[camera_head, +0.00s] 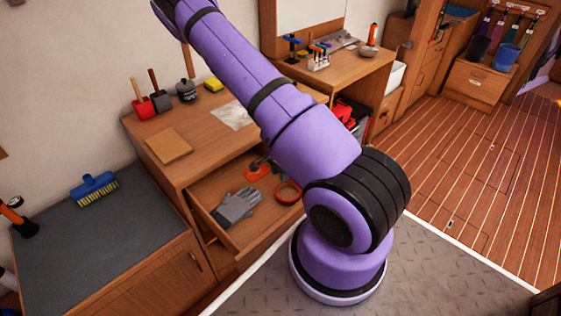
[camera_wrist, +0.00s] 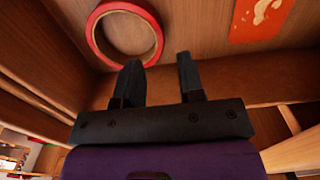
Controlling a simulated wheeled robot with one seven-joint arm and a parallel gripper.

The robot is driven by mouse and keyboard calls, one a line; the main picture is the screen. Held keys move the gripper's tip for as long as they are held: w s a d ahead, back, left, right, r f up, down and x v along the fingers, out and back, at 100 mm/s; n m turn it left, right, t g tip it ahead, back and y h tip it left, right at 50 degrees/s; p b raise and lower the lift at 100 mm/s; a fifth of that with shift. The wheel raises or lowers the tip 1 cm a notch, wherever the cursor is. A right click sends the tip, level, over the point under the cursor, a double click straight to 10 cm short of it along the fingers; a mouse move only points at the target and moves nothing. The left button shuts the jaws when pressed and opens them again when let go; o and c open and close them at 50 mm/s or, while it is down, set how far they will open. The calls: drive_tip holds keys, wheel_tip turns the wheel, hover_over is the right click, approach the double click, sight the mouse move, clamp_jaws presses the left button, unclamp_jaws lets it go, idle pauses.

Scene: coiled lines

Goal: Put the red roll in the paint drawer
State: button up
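The red roll (camera_head: 277,190) is a ring lying in an open wooden drawer (camera_head: 262,238), right of grey gloves (camera_head: 237,205). My arm stands close to it and covers part of the drawer. The red roll also shows at the top left of the wrist view (camera_wrist: 153,22), on a wooden surface. My gripper (camera_wrist: 158,60) is open and empty, its two dark fingers apart, with the roll beyond and left of the fingertips. I cannot tell which drawer is the paint drawer.
An orange card (camera_head: 257,171) with a pale mark lies in the same drawer. On the cabinet top above are a brown board (camera_head: 169,146), a dark pot (camera_head: 186,91) and a yellow sponge (camera_head: 213,85). A blue brush (camera_head: 93,186) lies on the grey counter at left.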

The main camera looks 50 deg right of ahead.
drive_tip(key=shift+r, duration=3)
drive_tip(key=w+a+r+n+t+y, duration=0.1)
drive_tip(key=w+a+r+n+y, duration=0.15)
drive_tip(key=a+r, duration=0.45)
drive_tip(key=w+a+r+n+t+y, duration=0.1)
drive_tip(key=a+r+n, duration=0.25)
drive_tip(key=r, duration=0.65)
drive_tip(key=w+a+r+n+t+y, duration=0.1)
drive_tip(key=w+a+r+n, duration=0.1)
drive_tip(key=a+r, duration=0.55)
drive_tip(key=s+a+r+n+t+h, duration=0.2)
drive_tip(key=s+r+n, duration=0.8)
drive_tip(key=s+r, duration=1)
wheel_tip(320, 180, up, 2)
drive_tip(key=shift+a+n+h, duration=0.3)
drive_tip(key=shift+a+h, duration=0.25)
drive_tip(key=shift+h, duration=0.7)
